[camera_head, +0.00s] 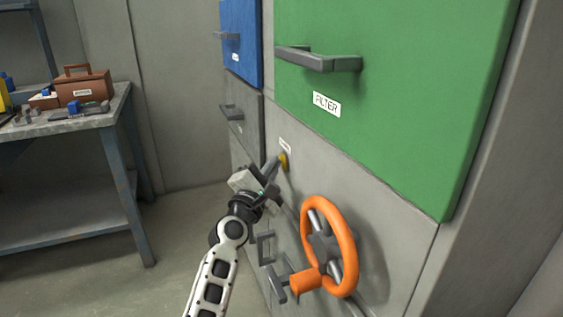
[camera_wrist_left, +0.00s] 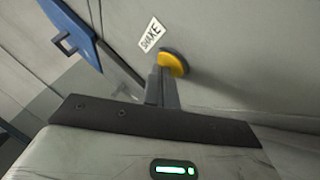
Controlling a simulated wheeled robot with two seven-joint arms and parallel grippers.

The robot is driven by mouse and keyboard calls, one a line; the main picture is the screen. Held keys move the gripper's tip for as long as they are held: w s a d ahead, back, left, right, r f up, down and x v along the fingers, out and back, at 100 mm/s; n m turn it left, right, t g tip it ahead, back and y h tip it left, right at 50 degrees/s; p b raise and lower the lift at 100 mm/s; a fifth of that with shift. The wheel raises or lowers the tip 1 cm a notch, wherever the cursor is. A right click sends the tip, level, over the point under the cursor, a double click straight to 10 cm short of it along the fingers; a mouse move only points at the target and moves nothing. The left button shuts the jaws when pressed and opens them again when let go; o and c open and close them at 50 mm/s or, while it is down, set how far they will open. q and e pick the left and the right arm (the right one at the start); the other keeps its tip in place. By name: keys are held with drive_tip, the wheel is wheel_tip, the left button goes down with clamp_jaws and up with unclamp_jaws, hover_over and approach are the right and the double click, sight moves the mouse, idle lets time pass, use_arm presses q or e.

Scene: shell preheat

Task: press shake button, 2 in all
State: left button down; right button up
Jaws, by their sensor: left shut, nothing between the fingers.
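The yellow shake button (camera_head: 283,161) sits on the grey cabinet front, below and left of the green FILTER door. In the left wrist view the yellow button (camera_wrist_left: 174,63) shows beside a white label reading SHAKE (camera_wrist_left: 151,34). My left gripper (camera_head: 277,161) is shut and empty, with its fingertips at the button. In the left wrist view the fingertips (camera_wrist_left: 163,72) overlap the button's left side. I cannot tell whether they touch it or press it in. My right gripper is in neither view.
An orange handwheel (camera_head: 350,250) juts from the panel right of my left arm. Grey handles (camera_head: 266,248) stick out below the gripper. The green door (camera_head: 400,80) with its handle is above. A workbench (camera_head: 60,128) with a brown toolbox (camera_head: 83,88) stands at left.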

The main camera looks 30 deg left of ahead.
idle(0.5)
use_arm(q)
drive_tip(key=shift+s+a, duration=0.45)
drive_tip(key=shift+s, duration=0.15)
drive_tip(key=shift+s+a, duration=1.65)
drive_tip(key=shift+s, duration=0.3)
